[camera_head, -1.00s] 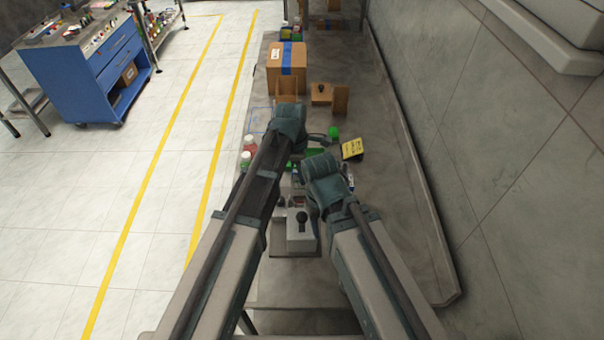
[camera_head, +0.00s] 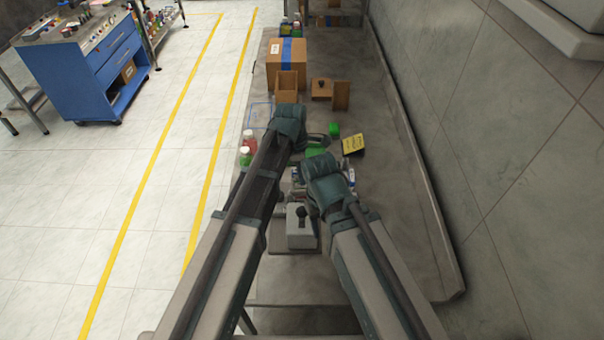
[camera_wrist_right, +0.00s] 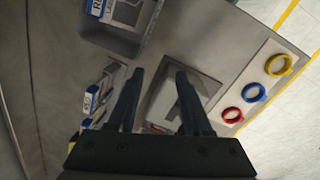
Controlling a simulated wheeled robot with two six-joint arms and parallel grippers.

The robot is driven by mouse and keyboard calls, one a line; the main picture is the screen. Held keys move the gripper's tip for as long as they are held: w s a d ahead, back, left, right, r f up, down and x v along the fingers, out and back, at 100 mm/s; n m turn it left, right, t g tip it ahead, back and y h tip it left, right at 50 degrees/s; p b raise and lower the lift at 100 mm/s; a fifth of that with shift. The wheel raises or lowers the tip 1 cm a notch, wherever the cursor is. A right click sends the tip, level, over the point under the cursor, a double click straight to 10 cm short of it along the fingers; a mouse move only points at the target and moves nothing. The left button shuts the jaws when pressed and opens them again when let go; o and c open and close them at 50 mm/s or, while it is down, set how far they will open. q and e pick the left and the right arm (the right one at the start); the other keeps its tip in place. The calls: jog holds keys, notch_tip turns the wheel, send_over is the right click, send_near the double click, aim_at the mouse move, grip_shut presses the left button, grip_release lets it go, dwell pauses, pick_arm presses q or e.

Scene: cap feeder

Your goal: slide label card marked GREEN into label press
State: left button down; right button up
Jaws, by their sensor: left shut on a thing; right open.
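A grey device with a black knob, which looks like the label press (camera_head: 302,232), stands on the near part of the bench. It seems to show in the right wrist view as a grey box with a lighter block (camera_wrist_right: 188,103). My right gripper (camera_wrist_right: 160,74) is open and empty above the bench, its fingers beside that box. In the head view its jaws are hidden under the wrist. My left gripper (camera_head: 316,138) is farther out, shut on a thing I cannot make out. No card marked GREEN is readable. Cards with blue headers (camera_wrist_right: 97,8) lie in a grey tray (camera_wrist_right: 110,38).
More cards (camera_wrist_right: 90,100) lie at the left. Yellow, blue and red rings (camera_wrist_right: 254,92) line a pale strip.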

aim_at(302, 190)
pick_arm(q)
jog(key=shift+f+b, duration=1.75)
jog(key=shift+f, duration=0.25)
jog(key=shift+f+b, duration=0.85)
jog(key=c, duration=0.7)
grip_release()
jog(key=c, duration=0.4)
jog(key=shift+o, duration=0.2)
jog(key=shift+r, duration=0.2)
jog(key=shift+r+p, duration=1.4)
jog(key=shift+p, duration=0.15)
